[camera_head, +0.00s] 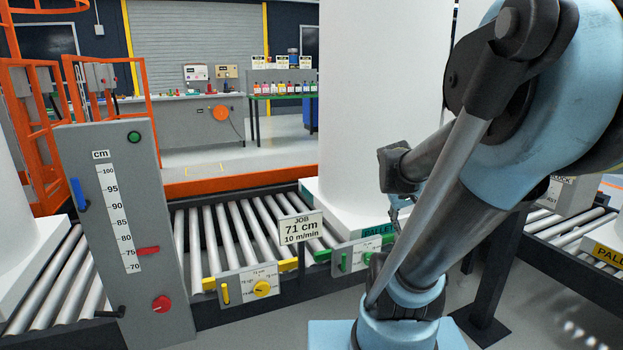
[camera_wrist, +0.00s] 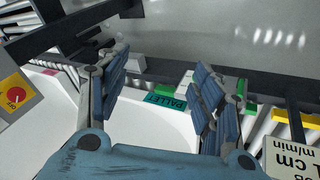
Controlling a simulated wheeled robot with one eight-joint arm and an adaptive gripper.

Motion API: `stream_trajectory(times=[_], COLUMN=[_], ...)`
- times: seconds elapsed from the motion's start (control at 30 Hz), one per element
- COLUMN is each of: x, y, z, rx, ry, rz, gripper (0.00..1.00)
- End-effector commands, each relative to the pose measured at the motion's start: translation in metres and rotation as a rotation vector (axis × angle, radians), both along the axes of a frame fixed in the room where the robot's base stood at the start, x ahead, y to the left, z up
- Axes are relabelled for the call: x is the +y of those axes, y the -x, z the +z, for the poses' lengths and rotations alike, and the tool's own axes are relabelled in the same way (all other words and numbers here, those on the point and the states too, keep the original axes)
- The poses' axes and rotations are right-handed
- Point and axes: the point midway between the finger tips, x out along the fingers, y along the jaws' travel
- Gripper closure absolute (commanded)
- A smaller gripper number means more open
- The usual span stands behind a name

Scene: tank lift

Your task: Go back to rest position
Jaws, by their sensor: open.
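My gripper (camera_head: 398,212) is in the air in front of the large white tank (camera_head: 375,110), partly hidden behind my arm in the head view. In the wrist view my gripper (camera_wrist: 160,85) has its two blue padded fingers spread wide, with nothing between them. Beyond the fingers are a white surface and a green PALLET label (camera_wrist: 165,101). The label also shows at the tank's foot in the head view (camera_head: 377,231). No rest position is marked in either view.
A grey panel (camera_head: 120,275) with a cm scale stands left, its red pointer near 75. A sign (camera_head: 301,228) reads JOB 71 cm, 10 m/min. Below are boxes with a yellow knob (camera_head: 262,288) and a green lever (camera_head: 343,262). Roller conveyors (camera_head: 235,235) run behind. Orange railings (camera_head: 110,85) stand back left.

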Motion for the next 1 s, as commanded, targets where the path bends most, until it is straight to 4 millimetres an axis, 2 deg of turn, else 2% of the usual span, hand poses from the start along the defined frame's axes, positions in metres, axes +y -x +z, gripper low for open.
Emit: stream_trajectory(times=[0.03,0.3,0.5,0.67,1.0], x=[0.011,0.068,0.098,0.106,0.107], y=[0.012,0.068,0.098,0.108,0.108], z=[-0.005,-0.030,-0.043,-0.046,-0.047], rx=[0.008,0.059,0.094,0.108,0.109], ry=[-0.035,-0.238,-0.346,-0.381,-0.383], rz=[0.002,0.006,0.013,0.014,0.013], gripper=[0.39,0.39,0.39,0.39,0.39])
